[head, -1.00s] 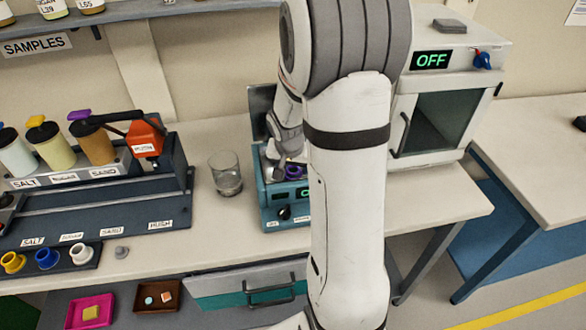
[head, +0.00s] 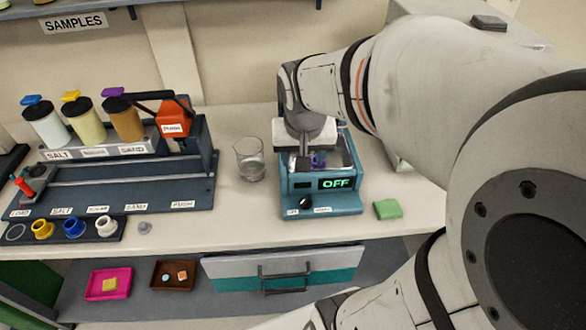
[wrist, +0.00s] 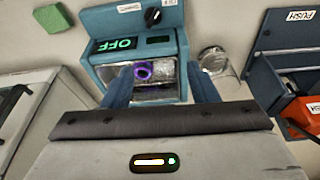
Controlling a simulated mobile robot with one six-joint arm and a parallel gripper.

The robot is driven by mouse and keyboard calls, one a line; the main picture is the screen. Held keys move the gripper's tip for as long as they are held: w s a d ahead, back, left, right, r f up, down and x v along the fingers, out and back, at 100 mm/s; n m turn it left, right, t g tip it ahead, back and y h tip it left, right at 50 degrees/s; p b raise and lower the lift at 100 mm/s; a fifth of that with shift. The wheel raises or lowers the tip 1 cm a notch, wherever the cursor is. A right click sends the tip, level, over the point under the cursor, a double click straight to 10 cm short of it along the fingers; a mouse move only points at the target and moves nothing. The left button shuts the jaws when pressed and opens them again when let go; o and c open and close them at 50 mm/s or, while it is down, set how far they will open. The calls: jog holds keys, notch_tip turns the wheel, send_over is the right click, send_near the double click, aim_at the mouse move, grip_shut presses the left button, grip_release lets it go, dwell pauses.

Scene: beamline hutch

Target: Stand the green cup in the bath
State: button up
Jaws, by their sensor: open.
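The bath (head: 325,204) is a teal box with an OFF display on the bench; it also shows in the wrist view (wrist: 180,45). A purple-rimmed cup (wrist: 143,70) sits in its open basin, partly hidden in the head view. My gripper (head: 304,165) points down over the basin. In the wrist view its blue fingers (wrist: 160,88) are apart, with the purple-rimmed cup showing between them; I cannot tell whether they touch it. I see no green cup in either view.
A glass beaker (head: 249,160) stands just left of the bath. A green block (head: 387,209) lies to its right. A rack (head: 80,231) at the front left holds yellow, blue and white cups and has an empty ring at its left end.

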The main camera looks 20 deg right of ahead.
jog(key=s+a+n+y, duration=0.1)
jog(key=s+a+n, duration=0.2)
jog(key=s, duration=0.5)
jog(key=shift+a+r+n, duration=0.25)
jog(key=shift+a+n, duration=0.15)
jog(key=shift+a, duration=0.45)
